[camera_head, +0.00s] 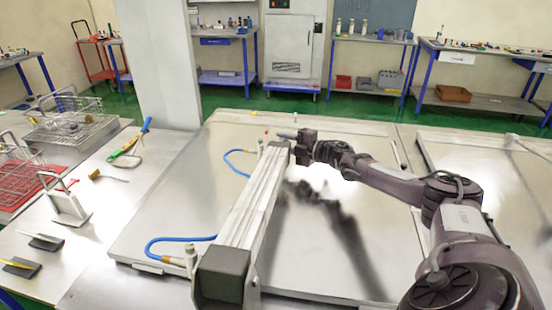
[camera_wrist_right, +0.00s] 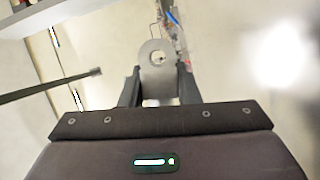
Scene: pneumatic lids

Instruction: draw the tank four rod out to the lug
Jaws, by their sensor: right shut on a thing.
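A long silver pneumatic cylinder (camera_head: 250,215) lies over the large flat steel lid (camera_head: 185,200), its dark square end cap (camera_head: 222,275) nearest me. My right gripper (camera_head: 300,148) is at the cylinder's far end. In the right wrist view the gripper (camera_wrist_right: 158,100) is shut on a grey rod eye (camera_wrist_right: 153,75) with a round hole, held between its two dark fingers. The rod's length behind the eye is hidden. I cannot make out the lug for certain; the arm and gripper cover part of the far end. My left gripper is not in view.
Blue hoses (camera_head: 180,240) loop at the cylinder's left side near both ends. Left of the lid, a bench (camera_head: 100,215) holds a green-and-blue tool (camera_head: 130,145), a steel stand (camera_head: 68,208) and wire baskets. Another lid (camera_head: 480,175) is at right. Shelved workbenches stand behind.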

